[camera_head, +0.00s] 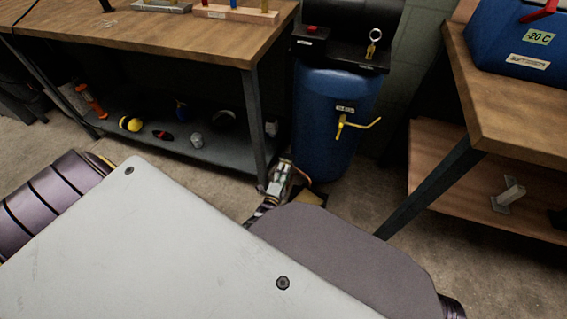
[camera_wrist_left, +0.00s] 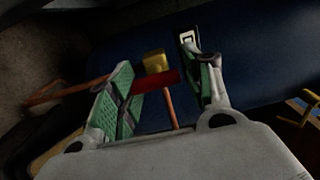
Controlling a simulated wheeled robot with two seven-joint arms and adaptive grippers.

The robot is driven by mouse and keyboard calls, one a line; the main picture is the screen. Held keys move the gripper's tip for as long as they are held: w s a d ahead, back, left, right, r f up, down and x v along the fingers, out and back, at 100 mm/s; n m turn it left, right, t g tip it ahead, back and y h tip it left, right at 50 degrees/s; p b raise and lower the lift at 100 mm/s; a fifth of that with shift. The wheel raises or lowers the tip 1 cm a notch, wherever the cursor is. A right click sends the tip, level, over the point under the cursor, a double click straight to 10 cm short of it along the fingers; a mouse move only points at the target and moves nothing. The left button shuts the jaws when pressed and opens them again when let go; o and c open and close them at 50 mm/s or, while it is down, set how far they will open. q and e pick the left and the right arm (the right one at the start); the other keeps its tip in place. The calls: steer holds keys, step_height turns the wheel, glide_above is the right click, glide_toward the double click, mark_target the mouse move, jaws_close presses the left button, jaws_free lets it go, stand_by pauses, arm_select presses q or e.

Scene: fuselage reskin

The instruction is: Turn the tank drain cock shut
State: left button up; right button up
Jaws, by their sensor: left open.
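The blue tank (camera_head: 325,125) stands on the floor between two benches. The left wrist view shows a red lever (camera_wrist_left: 155,82) beside a yellow, brass-like block (camera_wrist_left: 155,62), with a copper-coloured stem (camera_wrist_left: 171,108) below it; this looks like the drain cock. My left gripper (camera_head: 280,176) is low by the foot of the tank. In the left wrist view its green-padded fingers (camera_wrist_left: 165,92) are open, with the red lever between them. The lever's left end is close to the left pad; I cannot tell whether they touch. My right gripper is not in view.
A yellow handle (camera_head: 355,125) sticks out of the tank's front. A wooden bench (camera_head: 170,35) with a loaded lower shelf stands left. Another bench (camera_head: 510,90) carries a blue box (camera_head: 520,40) at right. Floor shows between the tank and the right bench.

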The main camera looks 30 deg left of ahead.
arm_select(q)
steer(key=v, duration=0.7)
steer(key=shift+f, duration=0.2)
steer(key=shift+c, duration=0.4)
